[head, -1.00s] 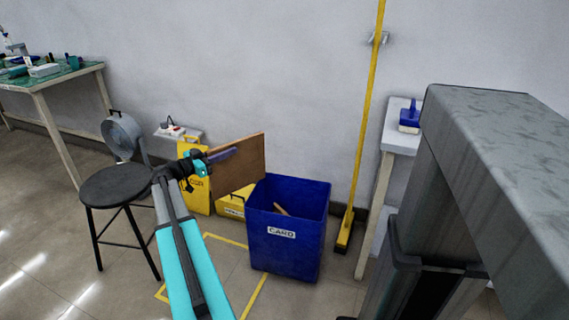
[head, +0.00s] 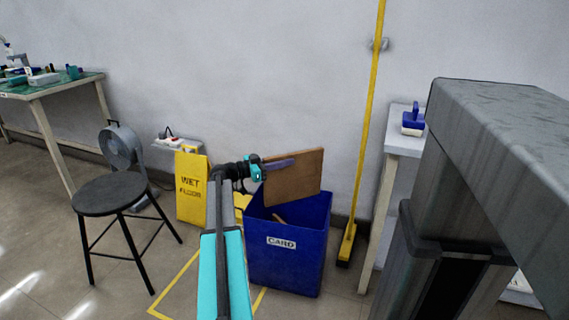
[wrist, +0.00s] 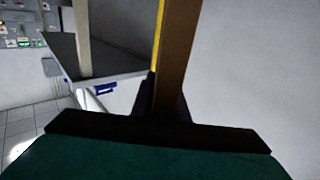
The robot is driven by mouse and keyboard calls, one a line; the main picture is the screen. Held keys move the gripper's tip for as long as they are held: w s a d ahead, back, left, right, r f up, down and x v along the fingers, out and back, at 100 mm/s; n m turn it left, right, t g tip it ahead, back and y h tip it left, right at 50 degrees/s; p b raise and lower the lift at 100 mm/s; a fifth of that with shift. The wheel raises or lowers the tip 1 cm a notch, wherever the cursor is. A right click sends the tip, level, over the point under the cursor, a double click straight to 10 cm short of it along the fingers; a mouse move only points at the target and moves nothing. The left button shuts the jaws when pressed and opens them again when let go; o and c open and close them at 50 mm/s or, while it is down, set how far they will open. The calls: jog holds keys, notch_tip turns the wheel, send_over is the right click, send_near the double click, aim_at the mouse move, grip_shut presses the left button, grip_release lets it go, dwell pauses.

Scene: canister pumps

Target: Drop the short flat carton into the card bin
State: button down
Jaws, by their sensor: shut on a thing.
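My gripper (head: 279,165) is shut on a flat brown carton (head: 298,181). In the head view the carton is held upright, broad side to the camera, over the back part of the blue card bin (head: 285,268). Its lower edge is near the bin's opening; I cannot tell whether it reaches below the rim. In the wrist view the carton (wrist: 178,60) shows edge-on as a brown strip, and the gripper's fingers (wrist: 163,100) show only as dark shapes beside it. The bin bears a CARD label, and a brown piece lies inside it.
A yellow wet floor sign (head: 191,190) stands left of the bin. A black stool (head: 110,193) is farther left. A yellow pole (head: 366,130) leans on the wall right of the bin, beside a white table (head: 402,143). A large grey block (head: 490,130) fills the right.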

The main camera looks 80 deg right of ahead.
jog(key=shift+w+f, duration=0.1)
jog(key=shift+f, duration=0.05)
jog(key=shift+f, duration=2.85)
jog(key=c, duration=1.6)
grip_release()
jog(key=shift+c, duration=0.2)
jog(key=shift+a, duration=0.1)
jog(key=p+v, duration=0.3)
jog(key=v, duration=1)
jog(key=shift+w+a, duration=0.2)
jog(key=shift+w, duration=0.1)
